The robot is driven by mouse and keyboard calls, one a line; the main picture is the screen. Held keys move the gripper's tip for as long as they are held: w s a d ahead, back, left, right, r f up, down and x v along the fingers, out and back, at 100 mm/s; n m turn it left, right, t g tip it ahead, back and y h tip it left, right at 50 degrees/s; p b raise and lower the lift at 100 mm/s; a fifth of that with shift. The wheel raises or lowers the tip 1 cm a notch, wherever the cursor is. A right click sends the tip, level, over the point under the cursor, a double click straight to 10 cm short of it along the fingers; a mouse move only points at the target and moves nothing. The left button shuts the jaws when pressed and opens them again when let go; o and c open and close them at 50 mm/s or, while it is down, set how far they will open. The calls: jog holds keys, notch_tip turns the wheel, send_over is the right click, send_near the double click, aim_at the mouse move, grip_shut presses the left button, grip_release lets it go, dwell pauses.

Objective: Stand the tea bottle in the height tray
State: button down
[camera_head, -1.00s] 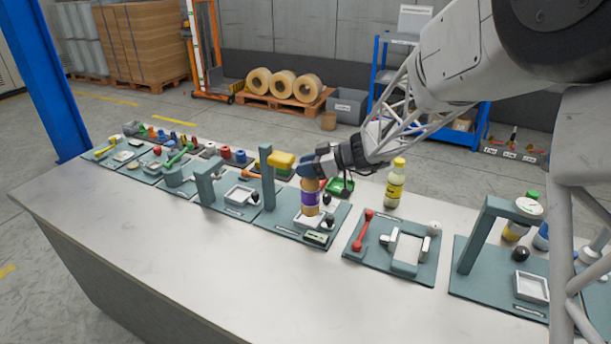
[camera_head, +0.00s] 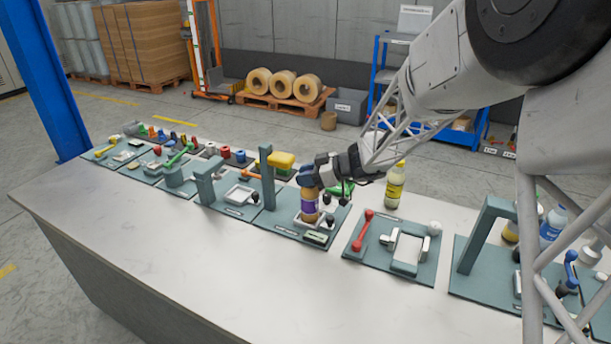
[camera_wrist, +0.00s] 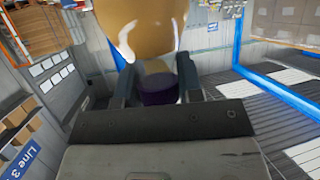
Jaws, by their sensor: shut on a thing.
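In the wrist view the purple cap (camera_wrist: 158,88) sits between the fingers and the amber body (camera_wrist: 145,30) fills the top. The bottle hides much of this tray. I cannot tell whether its foot touches the tray floor.
A yellow bottle (camera_head: 395,186) stands behind the bench row. A plate with a red lever (camera_head: 362,229) lies to the right, and a teal arch (camera_head: 482,230) farther right. The bench front is clear.

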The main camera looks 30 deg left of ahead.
jog(key=c, duration=0.8)
grip_release()
jog(key=shift+f, duration=0.15)
jog(key=v, duration=1.2)
jog(key=shift+d, duration=0.1)
